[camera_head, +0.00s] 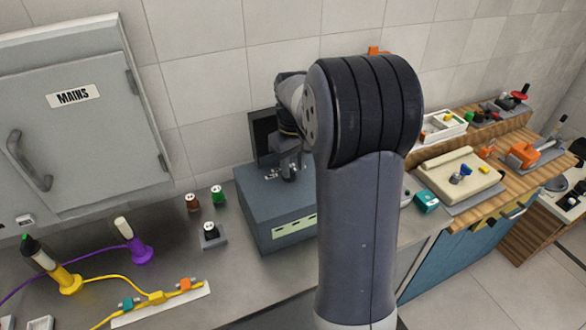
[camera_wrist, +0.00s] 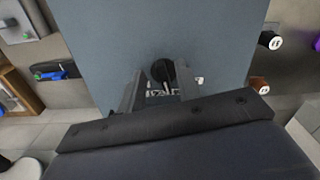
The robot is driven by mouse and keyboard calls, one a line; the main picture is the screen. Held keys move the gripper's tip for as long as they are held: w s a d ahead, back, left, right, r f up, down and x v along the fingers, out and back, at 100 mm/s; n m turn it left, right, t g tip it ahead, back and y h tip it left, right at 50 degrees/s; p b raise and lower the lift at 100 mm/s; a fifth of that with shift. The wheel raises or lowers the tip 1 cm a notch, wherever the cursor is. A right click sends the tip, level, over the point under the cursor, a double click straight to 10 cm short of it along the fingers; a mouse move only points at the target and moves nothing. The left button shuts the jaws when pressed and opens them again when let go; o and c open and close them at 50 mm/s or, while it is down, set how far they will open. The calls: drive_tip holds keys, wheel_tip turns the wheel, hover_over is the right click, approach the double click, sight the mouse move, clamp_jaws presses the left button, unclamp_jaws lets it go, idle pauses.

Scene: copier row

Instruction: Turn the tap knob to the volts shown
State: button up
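A blue-grey box (camera_head: 262,205) stands on the grey counter, with a dark upright panel (camera_head: 263,128) at its back and a pale strip (camera_head: 293,226) on its front; I cannot read the strip's marks. A round black knob (camera_wrist: 163,70) sits on the box's top, with small white markings beside it. My gripper (camera_wrist: 160,72) is over the top with one finger on each side of the knob. Small gaps show between fingers and knob, so it looks open. In the head view my gripper (camera_head: 290,172) points down at the box top and the knob is hidden.
Left of the box are small brown (camera_head: 193,203), green (camera_head: 218,195) and black (camera_head: 210,232) pieces. Yellow (camera_head: 68,280) and purple (camera_head: 140,252) posts with cables stand further left. A grey MAINS cabinet (camera_head: 80,130) is behind. A cream device (camera_head: 458,178) is at right.

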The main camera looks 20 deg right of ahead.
drive_tip(key=shift+f, duration=1.1)
clamp_jaws()
